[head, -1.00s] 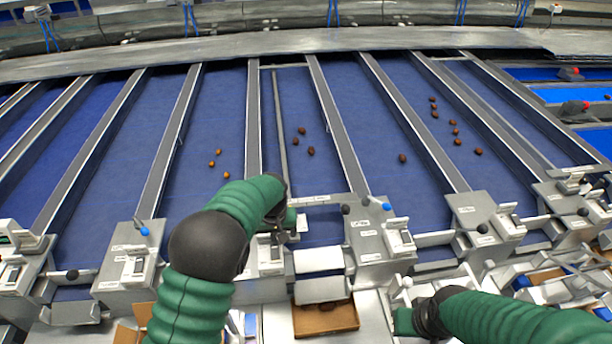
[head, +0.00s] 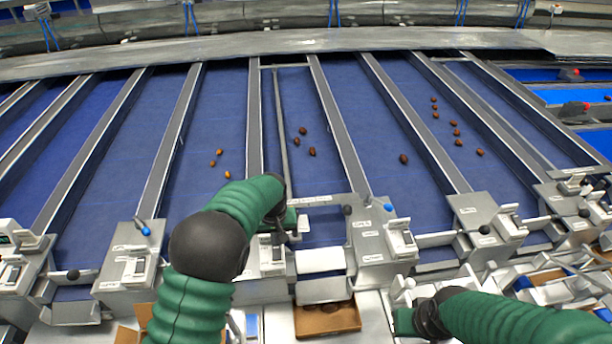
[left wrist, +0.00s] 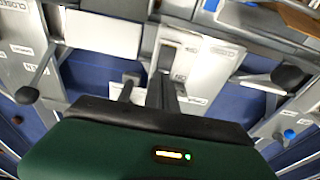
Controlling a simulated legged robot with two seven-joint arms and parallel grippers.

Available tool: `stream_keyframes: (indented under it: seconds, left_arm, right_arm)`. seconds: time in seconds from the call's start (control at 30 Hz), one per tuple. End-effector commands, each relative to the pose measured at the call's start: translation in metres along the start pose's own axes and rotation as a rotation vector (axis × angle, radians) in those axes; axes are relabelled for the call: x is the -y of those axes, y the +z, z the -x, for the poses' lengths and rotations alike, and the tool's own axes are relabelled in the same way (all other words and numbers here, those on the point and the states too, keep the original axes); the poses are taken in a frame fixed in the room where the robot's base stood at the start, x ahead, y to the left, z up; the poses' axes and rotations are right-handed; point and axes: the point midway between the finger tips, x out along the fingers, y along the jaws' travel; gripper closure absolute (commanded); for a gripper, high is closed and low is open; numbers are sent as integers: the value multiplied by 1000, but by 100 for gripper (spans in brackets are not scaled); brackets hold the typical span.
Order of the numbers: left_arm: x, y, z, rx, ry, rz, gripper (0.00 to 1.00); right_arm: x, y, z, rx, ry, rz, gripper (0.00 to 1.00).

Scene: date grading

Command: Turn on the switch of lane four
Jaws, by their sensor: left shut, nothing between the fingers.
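Light grey control boxes, each with a small white rocker switch, stand at the near ends of the lanes; their lane labels are too small to read. My left gripper (head: 284,232) is shut and empty, above the box with a switch (head: 277,254) left of the middle lane. The gripper partly hides this box. In the left wrist view, my left fingers (left wrist: 162,92) point at a grey box (left wrist: 205,60) with a switch in a dark recess (left wrist: 171,53); contact cannot be told. My right gripper (head: 403,320) is low at the right, its fingers not clear.
Other switches sit on boxes to the left (head: 134,266) and right (head: 407,238). Levers with black or blue knobs (head: 145,231) stick up beside the boxes. Dates (head: 312,152) lie on the blue belts. A cardboard box (head: 328,320) stands below the middle lane.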

Motion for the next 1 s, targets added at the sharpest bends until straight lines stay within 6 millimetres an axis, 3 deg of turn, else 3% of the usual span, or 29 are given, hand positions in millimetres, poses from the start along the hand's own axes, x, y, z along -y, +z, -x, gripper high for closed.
stream_keyframes:
  seconds: [1.0]
  left_arm:
    - [-1,1,-7,0,-1,0,100]
  right_arm:
    - [0,1,-4,0,0,0,76]
